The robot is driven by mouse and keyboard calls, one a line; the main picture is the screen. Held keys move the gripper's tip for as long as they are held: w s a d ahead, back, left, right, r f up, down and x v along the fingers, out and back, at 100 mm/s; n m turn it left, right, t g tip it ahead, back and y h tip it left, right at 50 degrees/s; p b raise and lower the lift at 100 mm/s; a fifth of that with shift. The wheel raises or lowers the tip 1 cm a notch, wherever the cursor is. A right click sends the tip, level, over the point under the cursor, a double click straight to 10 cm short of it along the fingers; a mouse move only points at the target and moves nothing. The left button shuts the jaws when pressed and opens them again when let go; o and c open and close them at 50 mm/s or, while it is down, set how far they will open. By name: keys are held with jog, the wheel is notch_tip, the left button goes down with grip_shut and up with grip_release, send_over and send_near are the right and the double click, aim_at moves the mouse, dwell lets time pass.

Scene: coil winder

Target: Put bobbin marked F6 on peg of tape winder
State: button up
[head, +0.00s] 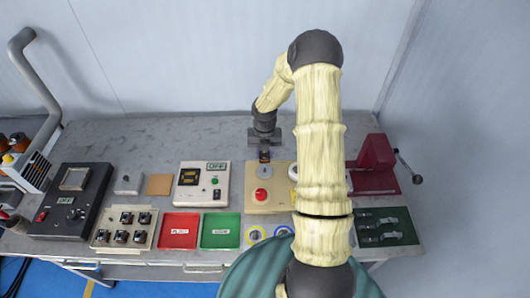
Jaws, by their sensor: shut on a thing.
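My gripper (264,149) points down over the back left part of a beige machine with a red button (262,196). It is shut on a small dark bobbin with a coppery band (264,157); no F6 marking is legible at this size. The beige machine appears to be the tape winder; a white roll (292,172) on it is partly hidden behind my arm. The peg cannot be made out, and I cannot tell whether the bobbin touches anything below it.
A beige tray (102,241) holds several similar bobbins at the left. A red bin (178,231) and a green bin (220,231) stand at the front. A white meter box (188,199) is left of the winder; a red press (372,155) stands at the right.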

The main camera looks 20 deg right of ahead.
aim_at(265, 160)
notch_tip(265, 160, down, 5)
jog(key=b, duration=0.4)
jog(key=shift+b, duration=0.4)
jog(key=shift+p, duration=0.35)
dwell(0.5)
jog(key=shift+p, duration=0.5)
dwell(1.3)
jog(key=shift+f+b, duration=0.6)
jog(key=shift+f, duration=0.5)
jog(key=o, duration=1)
jog(key=shift+o, duration=0.2)
